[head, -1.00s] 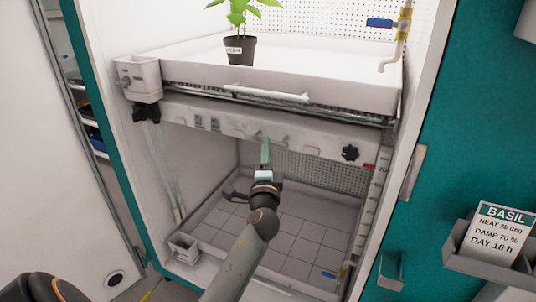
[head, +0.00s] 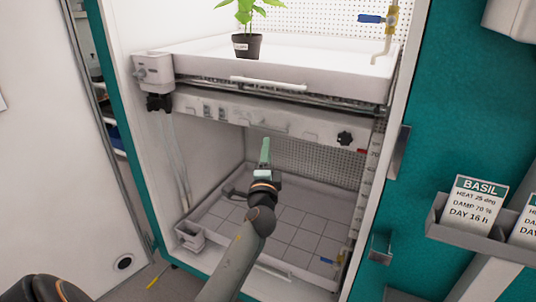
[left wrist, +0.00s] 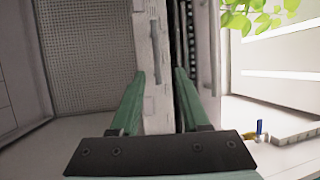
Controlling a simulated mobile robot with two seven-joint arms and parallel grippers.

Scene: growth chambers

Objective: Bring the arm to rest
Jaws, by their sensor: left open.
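My left gripper (head: 264,140) is in front of the growth chamber's open lower bay, its fingers pointing in toward the underside of the front panel (head: 297,128). In the left wrist view its two green fingers (left wrist: 160,76) stand apart with nothing held between them. A pale upright strip, part of the chamber front, shows in the gap beyond them. I cannot tell whether a finger touches it. My right gripper is not in view.
The upper tray (head: 300,67) holds a potted plant (head: 247,45). A black knob (head: 345,138) sits on the panel. The lower tray (head: 287,233) looks bare. A blue-handled tap (head: 370,18) is at upper right. A card holder with a BASIL card (head: 475,212) hangs on the teal wall.

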